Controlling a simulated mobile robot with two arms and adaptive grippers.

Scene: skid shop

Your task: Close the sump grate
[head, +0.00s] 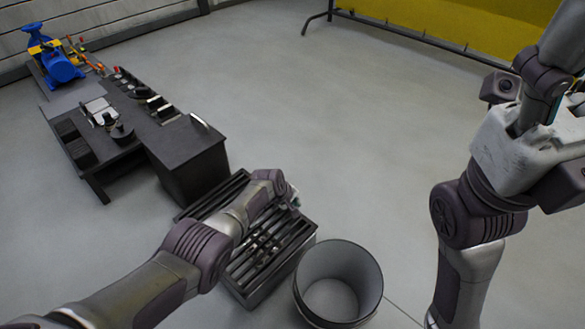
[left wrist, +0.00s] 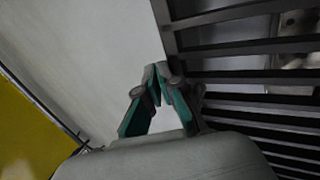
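The sump grate (head: 268,250) is a dark slatted metal piece on a low dark box on the floor, between the workbench and the bucket. My left forearm crosses over it and hides part of it. Whether its slatted top lies flat or is raised I cannot tell. Its slats (left wrist: 245,60) fill the right of the left wrist view. My left gripper (head: 292,197) is at the grate's far right edge. In the left wrist view its green-padded fingers (left wrist: 157,72) come together at the tips beside the frame edge, with nothing visible between them.
An open grey bucket (head: 338,285) stands close to the right of the grate. A dark workbench (head: 185,150) with tools and a blue machine (head: 60,65) is at left. A yellow panel (head: 455,22) stands at the back. The floor between is clear.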

